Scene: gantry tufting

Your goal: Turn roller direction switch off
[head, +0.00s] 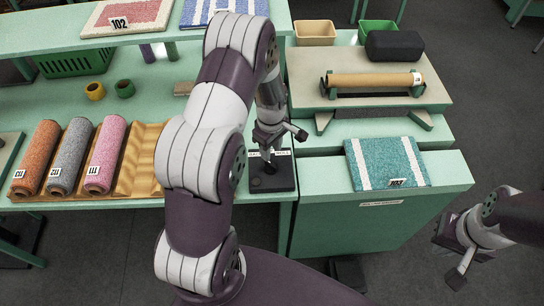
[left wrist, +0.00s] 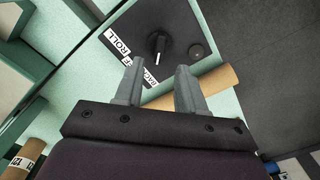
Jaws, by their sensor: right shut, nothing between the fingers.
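A dark switch panel (head: 271,184) sits at the front right corner of the green table, with a white label strip along its back edge. In the left wrist view a black rotary knob (left wrist: 159,43) with a white pointer mark stands on the panel (left wrist: 165,15); a small round button (left wrist: 197,50) is beside it. The label (left wrist: 122,50) is partly hidden by a finger; "ROLL" is legible. My left gripper (head: 282,145) is above the panel; its fingers (left wrist: 157,82) are apart and empty, the knob just beyond their tips. My right gripper (head: 461,262) is shut and empty at the far right.
Orange, grey and pink rolls (head: 71,155) lie on a wavy tray left of my left arm. Floor is clear below my right gripper.

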